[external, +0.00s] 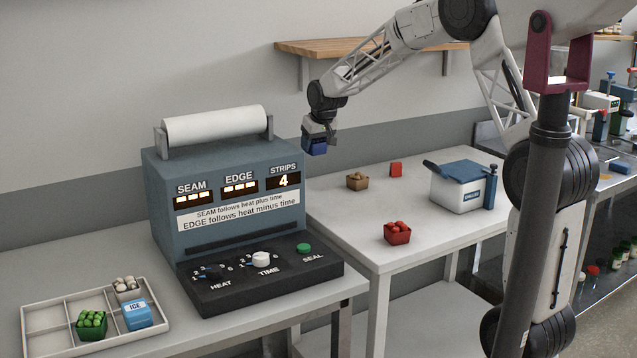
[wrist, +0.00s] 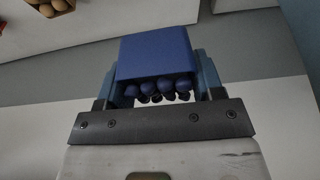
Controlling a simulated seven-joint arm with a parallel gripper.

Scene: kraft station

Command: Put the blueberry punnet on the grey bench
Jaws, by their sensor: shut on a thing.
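The blueberry punnet (external: 316,148) is a small dark blue box held in the air, just right of the sealing machine's top and above the gap between the two benches. In the wrist view the blue punnet (wrist: 156,58) sits between the fingers, with several dark berries showing at its edge. My gripper (external: 319,135) is shut on it; the wrist view shows both fingers at its sides (wrist: 158,80). A pale grey bench (external: 335,215) with several items on it lies below and to the right. I cannot tell for sure which bench the task calls grey.
The sealing machine (external: 230,190) stands left, tall, with a roll on top. A divided tray (external: 45,320) holds several items at the front left.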

